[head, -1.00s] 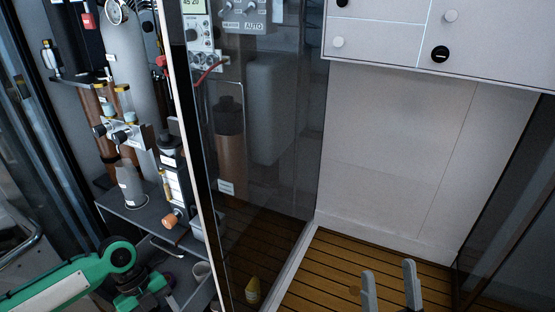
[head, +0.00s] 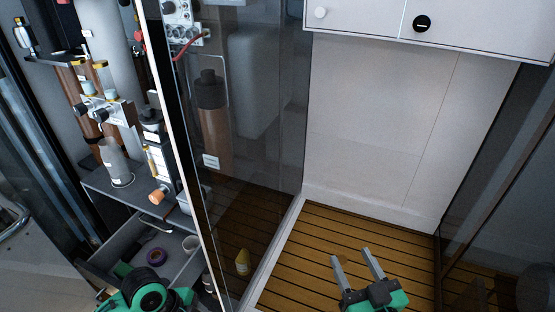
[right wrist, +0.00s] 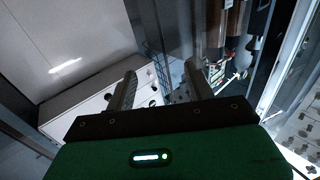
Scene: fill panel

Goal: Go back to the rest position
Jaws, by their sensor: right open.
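My right gripper (head: 352,255) is at the bottom of the head view, in front of the wooden slatted floor. Its two grey fingers are apart with nothing between them. In the right wrist view the right gripper (right wrist: 160,70) also shows spread, empty fingers above its green body. My left arm (head: 148,290) shows as green and black joints at the bottom left, in front of an open drawer. The left gripper's fingers do not show.
A dark glass panel (head: 265,130) stands between the equipment shelf (head: 90,178) and the bay. A white cabinet (head: 370,22) overhangs the back. A yellow bottle (head: 243,262) shows through the glass.

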